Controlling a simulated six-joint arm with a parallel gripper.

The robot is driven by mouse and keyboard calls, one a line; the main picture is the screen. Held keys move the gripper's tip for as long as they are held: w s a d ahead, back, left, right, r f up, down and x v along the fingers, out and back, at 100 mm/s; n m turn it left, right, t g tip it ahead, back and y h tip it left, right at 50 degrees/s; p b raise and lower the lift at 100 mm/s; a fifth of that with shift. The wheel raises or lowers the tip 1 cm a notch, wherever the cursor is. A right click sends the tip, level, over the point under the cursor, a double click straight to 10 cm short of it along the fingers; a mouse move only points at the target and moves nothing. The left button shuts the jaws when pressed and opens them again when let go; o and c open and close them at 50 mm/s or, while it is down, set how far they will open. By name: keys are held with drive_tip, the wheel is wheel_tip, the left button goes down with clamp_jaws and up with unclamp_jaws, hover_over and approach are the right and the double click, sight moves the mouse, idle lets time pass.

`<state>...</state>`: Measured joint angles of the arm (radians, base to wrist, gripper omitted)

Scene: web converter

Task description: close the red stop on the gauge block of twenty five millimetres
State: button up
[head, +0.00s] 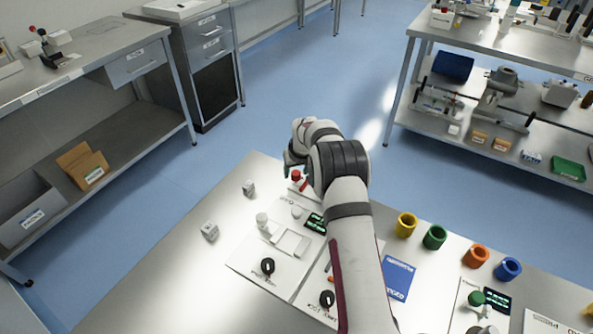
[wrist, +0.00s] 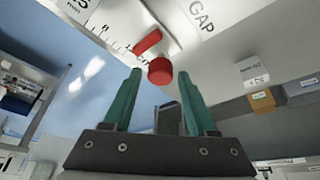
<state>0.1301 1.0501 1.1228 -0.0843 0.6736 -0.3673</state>
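The red stop shows in the wrist view as a round red knob (wrist: 160,71) with a red bar (wrist: 147,41) beside it, at a printed scale (wrist: 105,25) and a "GAP" label. In the head view its red top (head: 296,174) shows just left of my wrist. My gripper (wrist: 159,74) is open, with one teal finger on each side of the knob in the picture; I cannot tell whether they touch it. Two small pale blocks, one nearer the back (head: 249,187) and one further front (head: 210,231), stand on the table's left. Their markings are unreadable; my arm hides part of the gauge.
White panels with black knobs (head: 267,266) and green displays (head: 316,222) lie beside and under my arm. Yellow (head: 406,224), green (head: 434,237), orange (head: 476,256) and blue (head: 508,268) rings stand to the right. The table's left part is mostly clear.

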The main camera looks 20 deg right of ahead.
drive_tip(key=c, duration=0.7)
drive_tip(key=s+d, duration=0.3)
drive_tip(key=shift+s+d, duration=0.2)
drive_tip(key=shift+d, duration=0.05)
drive_tip(key=o, duration=1)
drive_tip(key=shift+c, duration=0.2)
drive_tip(key=shift+r, duration=0.1)
